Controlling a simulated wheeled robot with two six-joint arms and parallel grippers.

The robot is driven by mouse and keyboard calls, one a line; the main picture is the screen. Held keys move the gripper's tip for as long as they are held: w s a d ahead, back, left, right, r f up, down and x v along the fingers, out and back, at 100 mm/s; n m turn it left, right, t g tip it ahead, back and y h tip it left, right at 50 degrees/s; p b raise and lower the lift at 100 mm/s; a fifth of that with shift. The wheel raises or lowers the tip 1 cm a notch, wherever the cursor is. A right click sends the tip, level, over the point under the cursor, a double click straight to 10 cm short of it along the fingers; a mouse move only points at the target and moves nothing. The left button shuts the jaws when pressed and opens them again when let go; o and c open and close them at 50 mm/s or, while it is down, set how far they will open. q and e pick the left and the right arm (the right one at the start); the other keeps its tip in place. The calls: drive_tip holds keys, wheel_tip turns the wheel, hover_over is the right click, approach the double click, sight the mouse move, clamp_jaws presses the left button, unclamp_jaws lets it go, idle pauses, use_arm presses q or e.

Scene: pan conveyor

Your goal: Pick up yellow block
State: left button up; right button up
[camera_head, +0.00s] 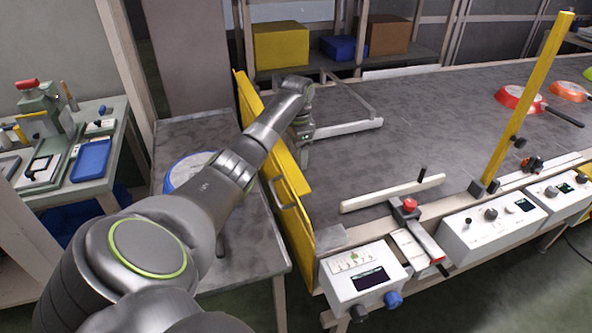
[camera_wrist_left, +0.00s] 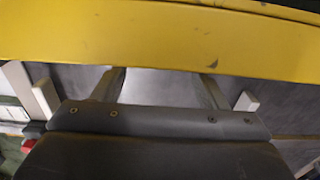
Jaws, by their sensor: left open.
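A long yellow board (camera_head: 297,225) stands along the left end of the grey conveyor. A yellow box (camera_head: 281,45) sits on the back shelf. I cannot tell which yellow thing is the block. My left gripper (camera_head: 304,152) points down just right of the board, over the conveyor's left end. In the left wrist view, its two fingers are apart, with grey surface showing in the gap (camera_wrist_left: 160,87). A wide yellow bar (camera_wrist_left: 160,42) crosses in front of the fingertips there. I cannot tell whether they touch it. My right gripper is not in view.
A red pan (camera_head: 519,99) and an orange pan (camera_head: 568,91) lie at the conveyor's far right. A yellow post (camera_head: 528,95) rises from its front edge. A white bar (camera_head: 393,193) and control boxes (camera_head: 364,279) are near the front. The conveyor's middle is clear.

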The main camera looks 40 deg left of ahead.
use_arm(q)
drive_tip(key=shift+d+f, duration=0.1)
drive_tip(key=shift+f, duration=2.65)
drive_tip(key=c, duration=1)
